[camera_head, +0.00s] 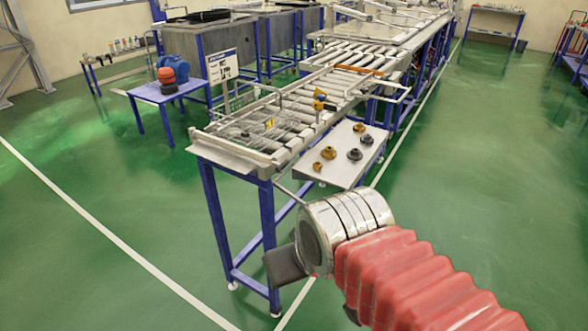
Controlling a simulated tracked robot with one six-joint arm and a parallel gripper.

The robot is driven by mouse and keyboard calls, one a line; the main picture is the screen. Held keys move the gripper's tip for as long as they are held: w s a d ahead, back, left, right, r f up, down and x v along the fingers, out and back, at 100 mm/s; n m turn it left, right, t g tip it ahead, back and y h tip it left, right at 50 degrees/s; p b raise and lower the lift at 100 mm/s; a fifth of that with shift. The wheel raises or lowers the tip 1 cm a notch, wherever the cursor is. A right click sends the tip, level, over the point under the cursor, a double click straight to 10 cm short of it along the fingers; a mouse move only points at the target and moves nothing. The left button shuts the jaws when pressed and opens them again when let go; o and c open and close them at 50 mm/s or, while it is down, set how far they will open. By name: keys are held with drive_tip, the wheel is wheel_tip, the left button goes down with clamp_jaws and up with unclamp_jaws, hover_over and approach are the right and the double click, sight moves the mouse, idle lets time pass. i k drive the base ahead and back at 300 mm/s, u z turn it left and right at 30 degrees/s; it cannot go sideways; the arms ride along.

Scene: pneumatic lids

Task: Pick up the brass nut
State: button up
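Three brass-coloured parts lie on a small grey side shelf (337,177) on the right of the conveyor's near end. One brass part (359,127) is at the back, one brass part (328,153) is nearer on the left, and a smaller brass part (317,167) is at the front left. They are too small to tell which is the nut. Two dark parts, one at the back (365,139) and one nearer (354,154), lie beside them. My arm reaches in from the lower right; a dark piece at its end (285,266), perhaps my gripper, is below the shelf. Its fingers cannot be made out.
The roller conveyor (337,82) on blue legs runs away behind the shelf. A blue table (168,91) with an orange and a blue item stands at left, next to a sign (222,66). The green floor is clear at left and right.

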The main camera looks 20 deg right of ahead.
sight(317, 164)
drive_tip(key=u, duration=0.35)
drive_tip(key=i, duration=1)
drive_tip(key=u, duration=0.05)
